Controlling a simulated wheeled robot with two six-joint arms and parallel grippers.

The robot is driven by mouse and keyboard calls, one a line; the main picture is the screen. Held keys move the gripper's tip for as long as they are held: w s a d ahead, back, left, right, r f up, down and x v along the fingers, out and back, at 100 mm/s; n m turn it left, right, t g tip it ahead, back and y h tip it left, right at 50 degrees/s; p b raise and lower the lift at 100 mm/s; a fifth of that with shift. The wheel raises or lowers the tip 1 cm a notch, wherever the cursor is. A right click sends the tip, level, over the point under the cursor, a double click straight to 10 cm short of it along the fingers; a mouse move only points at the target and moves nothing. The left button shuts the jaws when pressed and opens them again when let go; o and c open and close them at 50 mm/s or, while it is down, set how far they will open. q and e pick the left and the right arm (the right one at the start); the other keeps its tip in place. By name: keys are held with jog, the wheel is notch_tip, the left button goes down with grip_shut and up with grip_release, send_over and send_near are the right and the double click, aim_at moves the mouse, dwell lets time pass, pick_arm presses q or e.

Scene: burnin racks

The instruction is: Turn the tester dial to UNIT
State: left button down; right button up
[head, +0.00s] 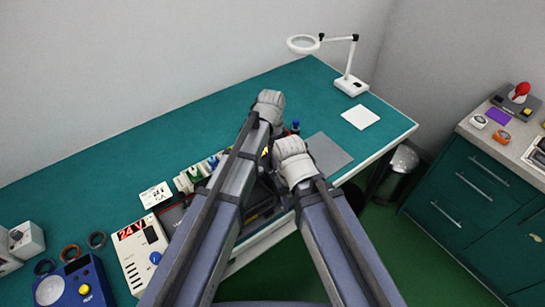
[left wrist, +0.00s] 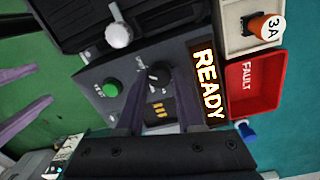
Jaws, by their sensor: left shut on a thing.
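The tester (left wrist: 95,75) shows in the left wrist view as a grey panel with a black dial (left wrist: 158,76), a green button (left wrist: 111,90) and a lit READY display (left wrist: 207,84). My left gripper (left wrist: 157,88) is at the dial, a finger on either side, shut on it. The small lettering around the dial is too small to read, so I cannot tell its setting. In the head view my arms mostly hide the tester. My right gripper (left wrist: 38,97) shows at the left edge of the wrist view, its fingers apart and empty.
A red FAULT bin (left wrist: 254,88) and an orange 3A piece (left wrist: 264,26) lie beside the display. In the head view, a 24 V unit (head: 145,258) stands left of my arms, a grey mat (head: 329,155) right. The back of the green bench (head: 180,125) is clear.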

pick_arm(q)
jog(key=c, duration=0.5)
grip_release()
jog(key=shift+c, duration=0.2)
notch_tip(320, 180, up, 8)
jog(key=p, duration=0.8)
jog(key=shift+w, duration=0.15)
jog(key=shift+f, duration=0.1)
